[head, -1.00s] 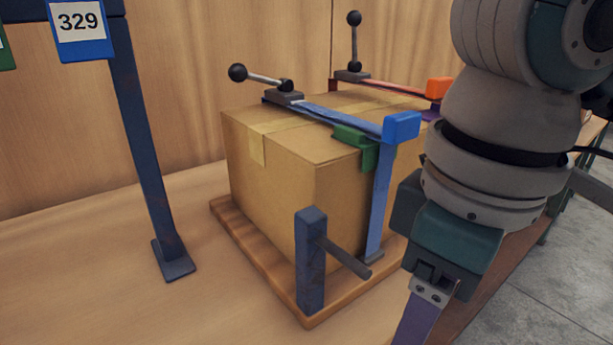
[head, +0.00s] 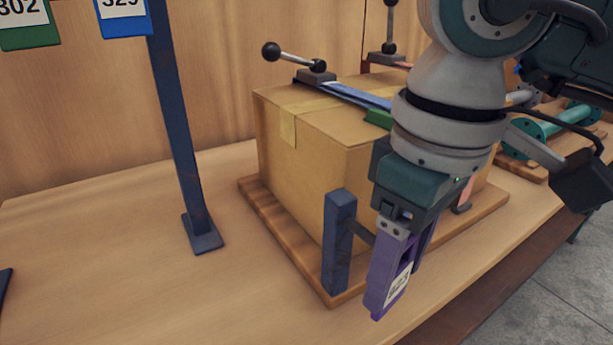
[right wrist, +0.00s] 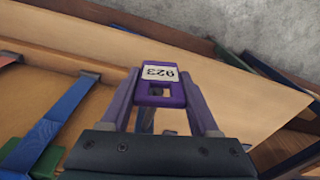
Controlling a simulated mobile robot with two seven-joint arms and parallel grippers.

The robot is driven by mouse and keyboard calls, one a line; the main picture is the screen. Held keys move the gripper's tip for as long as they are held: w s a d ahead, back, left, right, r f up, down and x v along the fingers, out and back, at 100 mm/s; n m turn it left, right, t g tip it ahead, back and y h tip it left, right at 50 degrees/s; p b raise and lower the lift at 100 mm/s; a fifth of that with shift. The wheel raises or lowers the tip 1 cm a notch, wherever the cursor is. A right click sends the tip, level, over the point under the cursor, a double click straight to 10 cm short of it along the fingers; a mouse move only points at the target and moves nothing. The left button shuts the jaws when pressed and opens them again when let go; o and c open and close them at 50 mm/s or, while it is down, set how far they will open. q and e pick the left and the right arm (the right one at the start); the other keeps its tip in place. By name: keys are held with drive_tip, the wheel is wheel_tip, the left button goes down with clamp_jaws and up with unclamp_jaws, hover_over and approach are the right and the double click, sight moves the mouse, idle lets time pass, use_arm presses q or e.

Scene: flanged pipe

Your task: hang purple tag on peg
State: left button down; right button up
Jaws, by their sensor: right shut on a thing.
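The purple tag (head: 388,285), with a white label reading 923, is held in my right gripper (head: 400,235). It hangs tilted below the gripper, just right of the blue post. In the right wrist view the tag (right wrist: 160,97) sits between the two fingers, with a square hole below its label. The blue post (head: 338,240) stands upright at the front corner of the wooden base. Its dark peg (head: 359,231) points right towards the tag; the peg's far end is hidden behind the gripper and tag. I cannot tell whether they touch. My left gripper is out of view.
A cardboard box (head: 305,145) sits strapped on the wooden base (head: 283,236) behind the post. A rack upright (head: 180,130) stands left, with green (head: 28,35) and blue (head: 123,22) tags hanging. A teal flanged pipe (head: 555,124) lies at right.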

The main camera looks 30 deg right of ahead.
drive_tip(key=shift+w+a, duration=0.1)
drive_tip(key=shift+w, duration=0.65)
drive_tip(key=shift+w+f+b, duration=0.2)
drive_tip(key=shift+b, duration=0.2)
drive_tip(key=shift+w+b, duration=0.35)
drive_tip(key=shift+w, duration=0.1)
drive_tip(key=o, duration=1.4)
drive_tip(key=shift+f, duration=0.15)
